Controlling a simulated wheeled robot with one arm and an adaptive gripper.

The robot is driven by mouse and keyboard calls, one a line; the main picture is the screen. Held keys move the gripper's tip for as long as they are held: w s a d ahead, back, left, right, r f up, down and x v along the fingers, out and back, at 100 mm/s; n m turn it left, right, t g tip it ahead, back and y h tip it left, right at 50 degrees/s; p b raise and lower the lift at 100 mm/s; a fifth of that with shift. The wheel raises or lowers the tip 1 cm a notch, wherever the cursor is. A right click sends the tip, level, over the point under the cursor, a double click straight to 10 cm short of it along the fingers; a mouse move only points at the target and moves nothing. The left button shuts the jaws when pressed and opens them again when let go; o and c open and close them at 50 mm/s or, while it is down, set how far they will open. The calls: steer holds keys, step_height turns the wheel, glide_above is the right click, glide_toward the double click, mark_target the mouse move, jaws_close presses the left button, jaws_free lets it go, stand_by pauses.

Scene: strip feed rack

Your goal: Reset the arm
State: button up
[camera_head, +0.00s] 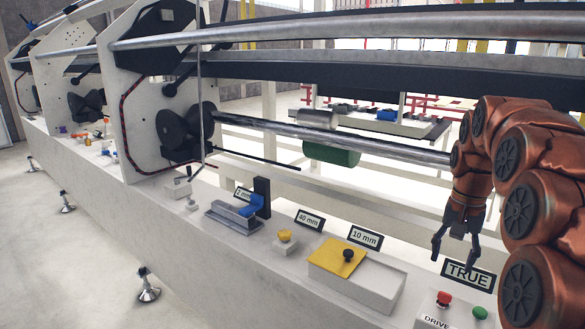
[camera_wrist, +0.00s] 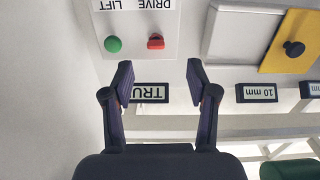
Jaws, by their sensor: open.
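My gripper (camera_head: 455,258) hangs from my copper-coloured arm at the right of the head view, pointing down, open and empty. It is above the rack's front ledge near the black sign reading TRUE (camera_head: 467,274). In the wrist view the two dark fingers of my gripper (camera_wrist: 159,80) stand wide apart, with the sign (camera_wrist: 150,93) showing between them. Beyond the fingertips is a white panel marked DRIVE and LIFT with a red knob (camera_wrist: 156,41) and a green button (camera_wrist: 113,44). The fingers look apart from these things.
The white ledge carries a box with a yellow plate (camera_head: 337,257) and black knob, a yellow button (camera_head: 285,237), a blue-handled clamp (camera_head: 251,205) and signs (camera_head: 364,237). A steel bar (camera_head: 335,138) with a green roller (camera_head: 331,155) runs behind. Open floor lies at left.

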steer(key=s+a+f+n+g, duration=0.1)
steer(key=s+a+f+n, duration=0.15)
steer(key=s+a, duration=0.45)
steer(key=s+a+f+n, duration=0.2)
steer(key=s+a+f, duration=0.1)
steer(key=s+a, duration=0.4)
steer(key=s+a+f+n+g, duration=0.1)
steer(key=s+a+f+n, duration=0.1)
steer(key=s+f, duration=0.35)
steer(key=s+a+f+n, duration=0.1)
steer(key=s+a+f, duration=0.15)
steer(key=s, duration=0.65)
step_height(320, 180, up, 23)
steer(key=s+p, duration=0.1)
steer(key=p, duration=1.9)
steer(key=shift+a, duration=0.25)
steer(key=shift+f, duration=0.1)
